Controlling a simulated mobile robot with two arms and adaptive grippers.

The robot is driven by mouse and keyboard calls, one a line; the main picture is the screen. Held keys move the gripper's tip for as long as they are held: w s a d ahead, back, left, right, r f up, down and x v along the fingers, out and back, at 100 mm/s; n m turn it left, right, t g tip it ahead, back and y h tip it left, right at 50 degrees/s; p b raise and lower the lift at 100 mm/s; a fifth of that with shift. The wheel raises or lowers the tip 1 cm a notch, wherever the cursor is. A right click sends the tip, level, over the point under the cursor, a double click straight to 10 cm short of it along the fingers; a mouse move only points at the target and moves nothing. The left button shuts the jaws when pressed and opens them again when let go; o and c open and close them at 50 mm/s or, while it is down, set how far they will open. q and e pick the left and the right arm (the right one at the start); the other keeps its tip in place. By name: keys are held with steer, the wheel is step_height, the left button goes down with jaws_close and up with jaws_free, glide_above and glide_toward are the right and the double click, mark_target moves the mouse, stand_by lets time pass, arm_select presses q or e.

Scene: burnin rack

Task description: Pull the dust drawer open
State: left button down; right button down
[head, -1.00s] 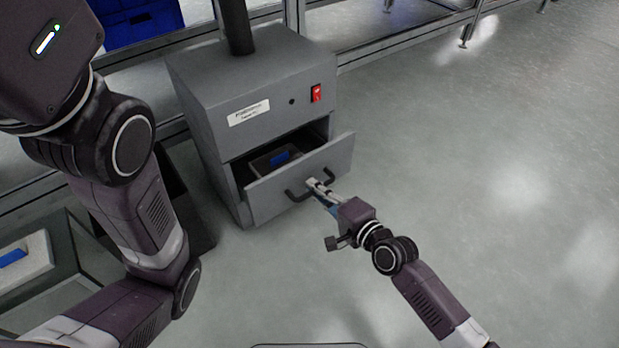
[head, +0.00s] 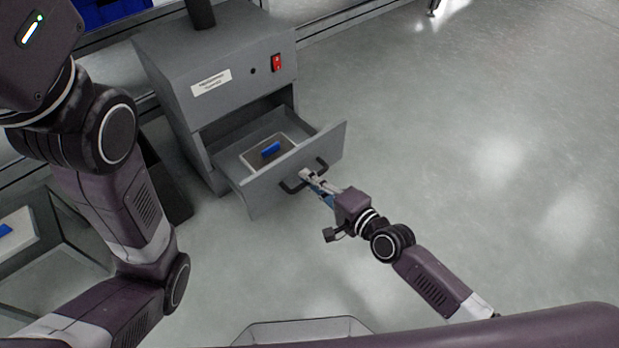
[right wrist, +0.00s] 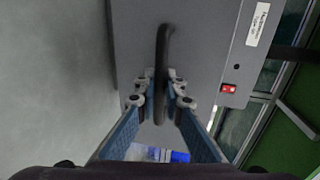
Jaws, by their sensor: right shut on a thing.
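The dust drawer (head: 247,196) stands partly out of the grey cabinet (head: 208,70). A light tray (head: 256,155) with a blue item (head: 271,148) shows inside it. A dark bar handle (head: 290,188) is on the drawer front. My right gripper (head: 306,175) is shut on the handle. In the right wrist view the handle (right wrist: 162,60) runs between the fingers of my right gripper (right wrist: 160,93). My left arm comes in at the left of the head view, but its gripper is not in view.
A red switch (head: 277,62) is on the cabinet front. A low frame with a pale tray (head: 22,240) stands at the left. The floor (head: 480,150) at the right is clear.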

steer(key=shift+s, duration=0.1)
steer(key=c, duration=2.1)
jaws_free()
steer(key=shift+o, duration=0.3)
steer(key=v, duration=1.2)
